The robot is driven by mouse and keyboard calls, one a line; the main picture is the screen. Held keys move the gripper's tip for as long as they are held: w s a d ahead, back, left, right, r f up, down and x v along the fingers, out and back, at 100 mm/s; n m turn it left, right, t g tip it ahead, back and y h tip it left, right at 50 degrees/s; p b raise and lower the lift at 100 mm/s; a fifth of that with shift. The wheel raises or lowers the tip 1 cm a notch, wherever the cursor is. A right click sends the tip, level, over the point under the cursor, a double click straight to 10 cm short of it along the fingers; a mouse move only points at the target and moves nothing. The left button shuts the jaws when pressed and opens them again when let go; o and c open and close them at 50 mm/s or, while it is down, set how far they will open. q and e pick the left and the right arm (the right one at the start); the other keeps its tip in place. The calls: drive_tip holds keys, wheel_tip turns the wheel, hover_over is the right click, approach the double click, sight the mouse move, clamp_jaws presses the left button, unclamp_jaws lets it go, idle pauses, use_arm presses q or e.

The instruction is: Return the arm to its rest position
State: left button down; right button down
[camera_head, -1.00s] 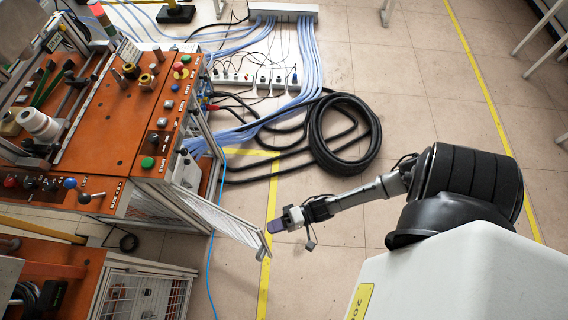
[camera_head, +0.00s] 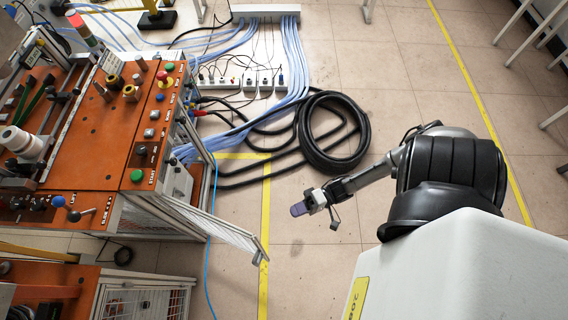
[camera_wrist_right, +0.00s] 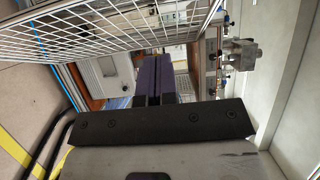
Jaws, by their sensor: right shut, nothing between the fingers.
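My right arm reaches in from the right in the head view. Its gripper (camera_head: 299,209) hangs over bare floor, a short way right of the open mesh door of the orange machine. In the right wrist view the two purple fingers (camera_wrist_right: 152,80) lie side by side with no object between them. The gripper is shut and empty. My left gripper is not in view.
The mesh door (camera_head: 225,226) stands open from the orange induction heater machine (camera_head: 100,125); its mesh also crosses the wrist view (camera_wrist_right: 120,30). A coiled black hose (camera_head: 334,133) lies on the floor beyond the gripper. Floor between door and arm is clear.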

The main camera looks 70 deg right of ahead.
drive_tip(key=shift+v, duration=1)
